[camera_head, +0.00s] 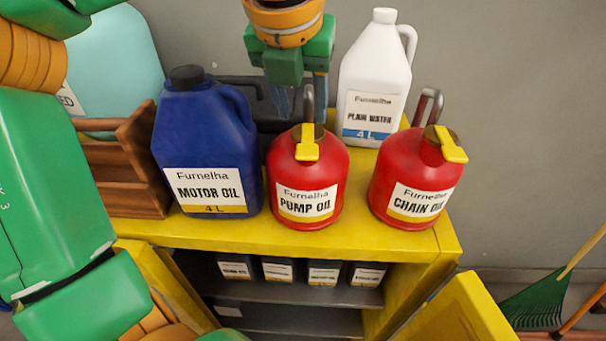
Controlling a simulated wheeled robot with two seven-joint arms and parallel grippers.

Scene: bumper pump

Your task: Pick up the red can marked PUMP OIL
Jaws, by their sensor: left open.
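The red can marked PUMP OIL (305,176) stands upright on the yellow cabinet top, between the blue jug and another red can. It has a yellow spout piece on top and a dark metal handle (308,100) rising behind. My left gripper (301,105) points down above and behind this can. Its fingers are apart, and the top of the handle shows between them in the picture. I cannot tell whether the handle is truly between them in depth. The fingertips are partly hidden behind the can's top. My right gripper is not in view.
A blue MOTOR OIL jug (205,147) stands close on the left. A red CHAIN OIL can (413,178) stands on the right, with a white PLAIN WATER jug (373,84) behind. A wooden rack (124,160) is at left. The yellow cabinet (300,238) has an open front.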

